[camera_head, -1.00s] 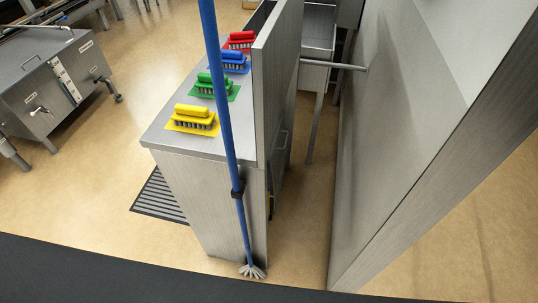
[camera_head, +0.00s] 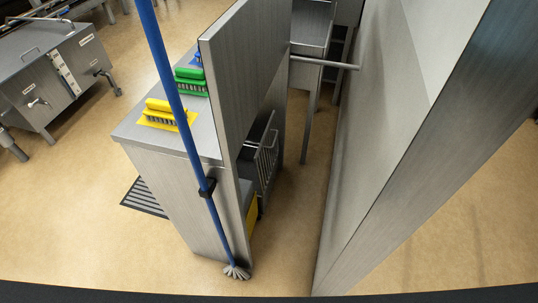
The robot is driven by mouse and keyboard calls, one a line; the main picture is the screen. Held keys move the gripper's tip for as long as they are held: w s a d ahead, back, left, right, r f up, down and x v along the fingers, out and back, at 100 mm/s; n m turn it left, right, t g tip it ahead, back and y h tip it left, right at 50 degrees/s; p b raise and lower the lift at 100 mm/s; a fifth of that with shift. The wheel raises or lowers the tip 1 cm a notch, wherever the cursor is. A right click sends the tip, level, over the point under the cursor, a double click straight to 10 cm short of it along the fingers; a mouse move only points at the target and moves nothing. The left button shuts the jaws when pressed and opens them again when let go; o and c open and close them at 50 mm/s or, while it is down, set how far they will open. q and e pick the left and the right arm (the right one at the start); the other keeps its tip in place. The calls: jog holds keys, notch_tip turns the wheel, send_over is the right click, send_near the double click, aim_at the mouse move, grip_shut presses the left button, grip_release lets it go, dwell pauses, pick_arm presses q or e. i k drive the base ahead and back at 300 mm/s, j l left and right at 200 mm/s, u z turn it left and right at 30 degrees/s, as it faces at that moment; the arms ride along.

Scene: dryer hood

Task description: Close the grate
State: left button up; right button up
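A metal grate (camera_head: 264,160) of thin bars shows in the side of the steel cabinet (camera_head: 170,190), below its tall upright panel (camera_head: 245,75). The cabinet's near end and the panel hide part of it, and I cannot tell how far open it stands. Something yellow (camera_head: 252,215) shows low in the cabinet beside the grate. Neither of my grippers is in view.
A large steel wall (camera_head: 400,130) stands to the right, leaving a narrow floor gap (camera_head: 295,215). A steel machine (camera_head: 55,75) stands at left.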

aim_at(271, 151)
jog(key=i+j+u, duration=0.15)
jog(key=j+u, duration=0.25)
jog(key=i+j+u, duration=0.25)
jog(key=j+u, duration=0.2)
jog(key=i+l, duration=0.3)
jog(key=i, duration=0.2)
